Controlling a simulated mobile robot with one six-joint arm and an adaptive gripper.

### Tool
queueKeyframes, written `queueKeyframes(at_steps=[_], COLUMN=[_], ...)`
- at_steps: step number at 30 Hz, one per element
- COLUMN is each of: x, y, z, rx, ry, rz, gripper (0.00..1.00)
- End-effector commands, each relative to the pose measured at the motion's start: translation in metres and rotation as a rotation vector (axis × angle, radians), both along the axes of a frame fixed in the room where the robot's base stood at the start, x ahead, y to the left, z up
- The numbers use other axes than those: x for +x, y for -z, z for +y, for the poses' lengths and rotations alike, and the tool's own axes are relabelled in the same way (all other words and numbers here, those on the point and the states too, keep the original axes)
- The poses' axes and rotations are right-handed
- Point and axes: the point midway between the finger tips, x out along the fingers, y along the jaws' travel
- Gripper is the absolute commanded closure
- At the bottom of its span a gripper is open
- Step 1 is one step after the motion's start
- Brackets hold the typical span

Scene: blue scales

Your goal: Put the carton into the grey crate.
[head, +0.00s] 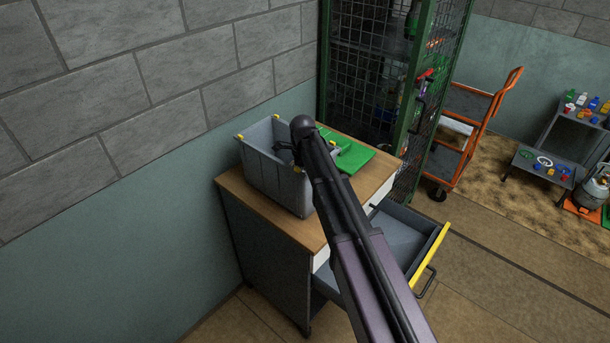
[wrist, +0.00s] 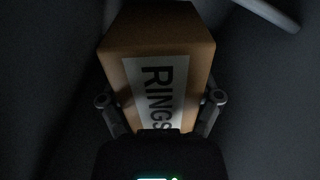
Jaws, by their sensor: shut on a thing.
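The carton (wrist: 155,48), a brown box with a white label reading "RINGS", fills the middle of the wrist view. My gripper (wrist: 160,98) is shut on it, with a finger on each side. The grey crate (head: 270,178), with yellow corners, stands on the wooden top of a cabinet in the head view. My arm reaches over the crate's right side, and a dark part of my wrist shows inside its opening. The carton is hidden in the head view. Dark grey surfaces surround it in the wrist view; I cannot tell whether it touches them.
A green mat (head: 358,158) lies right of the crate on the cabinet top (head: 240,207). Below, a drawer (head: 402,238) with a yellow edge stands open. A green mesh cage (head: 372,60) stands behind, and a wall runs along the left.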

Motion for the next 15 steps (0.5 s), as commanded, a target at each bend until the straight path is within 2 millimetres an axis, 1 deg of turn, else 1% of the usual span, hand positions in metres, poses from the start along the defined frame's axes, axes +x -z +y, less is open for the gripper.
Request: queueKeyframes(at_steps=[3, 8, 9, 10, 15], x=[-0.0001, -0.0001, -0.0001, -0.0001, -0.0001], y=[0.0035, 0.0030, 0.0030, 0.0030, 0.0030], z=[0.0001, 0.0001, 0.0001, 0.0001, 0.0001], rx=[0.000, 0.000, 0.000, 0.000, 0.000], ry=[0.000, 0.000, 0.000, 0.000, 0.000], rz=[0.000, 0.000, 0.000, 0.000, 0.000], gripper=[0.79, 0.79, 0.06, 0.00, 0.00])
